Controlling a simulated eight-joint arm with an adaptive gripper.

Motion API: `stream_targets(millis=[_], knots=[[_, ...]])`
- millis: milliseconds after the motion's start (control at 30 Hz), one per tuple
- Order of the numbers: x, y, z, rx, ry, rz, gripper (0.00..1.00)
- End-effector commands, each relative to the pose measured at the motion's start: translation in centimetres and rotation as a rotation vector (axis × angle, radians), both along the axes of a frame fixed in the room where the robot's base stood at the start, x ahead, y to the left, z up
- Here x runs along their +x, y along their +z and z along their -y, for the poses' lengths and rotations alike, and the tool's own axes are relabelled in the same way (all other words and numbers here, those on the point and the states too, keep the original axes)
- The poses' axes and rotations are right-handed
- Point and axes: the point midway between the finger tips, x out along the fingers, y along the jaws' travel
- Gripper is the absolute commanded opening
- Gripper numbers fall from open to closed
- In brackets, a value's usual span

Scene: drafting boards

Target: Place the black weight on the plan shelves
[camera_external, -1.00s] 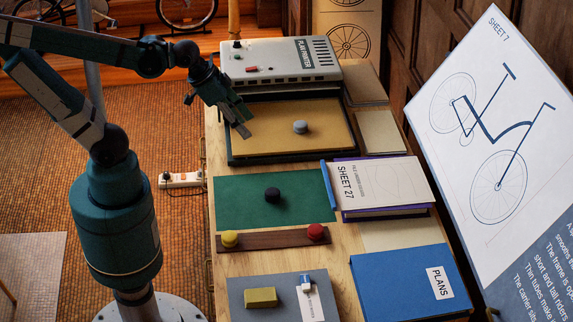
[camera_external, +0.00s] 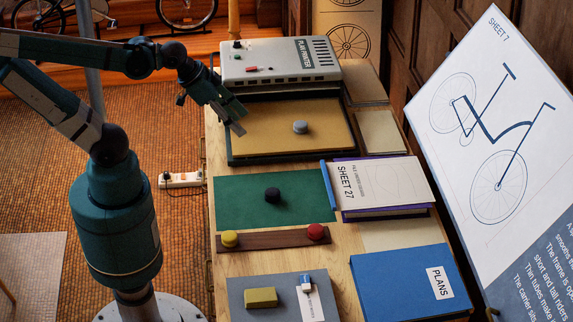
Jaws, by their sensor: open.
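The black weight (camera_external: 272,195) is a small round knob-like piece standing on the green mat (camera_external: 235,214) in the middle of the table. My gripper (camera_external: 239,122) is open and empty, over the left side of the tan tray at the back. It is behind and to the left of the black weight, clear of it. I cannot tell its height above the tray. I cannot make out which thing is the plan shelves.
A grey weight (camera_external: 300,127) sits on the tan tray (camera_external: 270,149), before the plan printer (camera_external: 280,62). Yellow (camera_external: 230,238) and red (camera_external: 316,232) weights rest on a brown strip (camera_external: 271,240). Books marked Sheet 27 (camera_external: 385,185) and a blue Plans folder (camera_external: 405,282) lie at right.

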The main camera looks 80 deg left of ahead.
Motion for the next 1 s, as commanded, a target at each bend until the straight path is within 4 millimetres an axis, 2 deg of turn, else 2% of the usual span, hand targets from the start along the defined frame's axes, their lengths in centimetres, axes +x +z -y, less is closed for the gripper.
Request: stream_targets(millis=[433,1000], knots=[[1.2,-1.3,-0.4,0.04,-0.077,-0.049,0.48],[4.5,-6.0,-1.9,0.133,-0.366,-0.186,0.48]])
